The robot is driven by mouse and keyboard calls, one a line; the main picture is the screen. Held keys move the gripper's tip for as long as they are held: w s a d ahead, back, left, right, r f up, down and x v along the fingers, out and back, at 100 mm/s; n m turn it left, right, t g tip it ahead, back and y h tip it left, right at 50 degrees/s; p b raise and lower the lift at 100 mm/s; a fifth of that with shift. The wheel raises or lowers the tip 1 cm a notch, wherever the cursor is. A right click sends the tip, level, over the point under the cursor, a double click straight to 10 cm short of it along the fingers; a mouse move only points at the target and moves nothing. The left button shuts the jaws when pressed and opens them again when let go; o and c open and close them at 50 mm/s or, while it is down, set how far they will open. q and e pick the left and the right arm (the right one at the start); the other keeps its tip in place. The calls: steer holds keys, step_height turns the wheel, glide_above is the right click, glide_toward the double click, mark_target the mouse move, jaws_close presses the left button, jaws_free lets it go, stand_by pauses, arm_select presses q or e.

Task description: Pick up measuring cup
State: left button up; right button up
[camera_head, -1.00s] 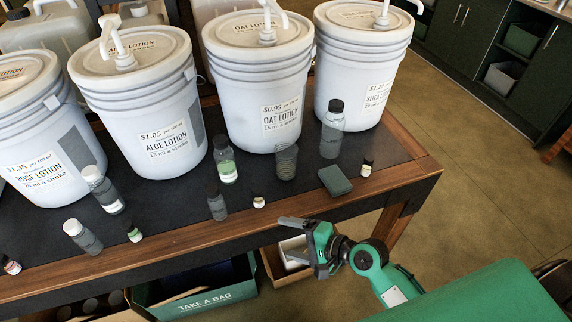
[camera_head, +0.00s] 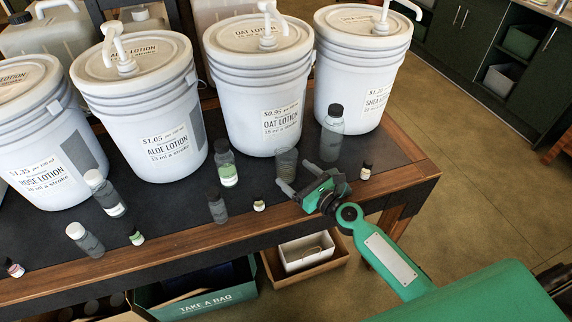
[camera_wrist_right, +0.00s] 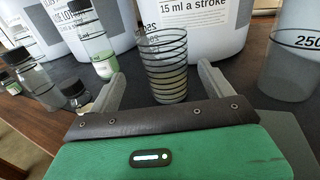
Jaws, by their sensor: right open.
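The measuring cup (camera_head: 287,163) is a small clear cup ringed with dark lines, upright on the dark table top in front of the oat lotion bucket. In the right wrist view the cup (camera_wrist_right: 164,68) stands just ahead, in line with the gap between the fingers. My right gripper (camera_head: 296,177) is open and empty, low over the table's front edge, with its fingertips pointing at the cup. In the wrist view the gripper's fingertips (camera_wrist_right: 158,76) lie left and right of the cup's lower part; I cannot tell whether they reach around it. My left gripper is out of view.
White pump buckets, including the oat lotion bucket (camera_head: 260,85), line the back. A green-labelled bottle (camera_head: 225,165) is left of the cup, a grey bottle (camera_head: 332,133) right. A tiny bottle (camera_head: 259,205) and a dark-capped bottle (camera_head: 217,207) stand near the wooden edge.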

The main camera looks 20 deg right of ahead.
mark_target(280, 158)
steer(key=shift+x, duration=1.15)
steer(key=shift+w+a+r, duration=0.1)
steer(key=shift+w+a, duration=0.05)
steer(key=shift+w, duration=0.45)
steer(key=x, duration=0.4)
steer(key=shift+w, duration=0.15)
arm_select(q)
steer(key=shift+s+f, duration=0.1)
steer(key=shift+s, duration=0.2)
arm_select(e)
steer(key=shift+d, duration=0.25)
steer(key=c, duration=1.2)
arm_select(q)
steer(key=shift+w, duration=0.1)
arm_select(e)
steer(key=shift+o, duration=0.2)
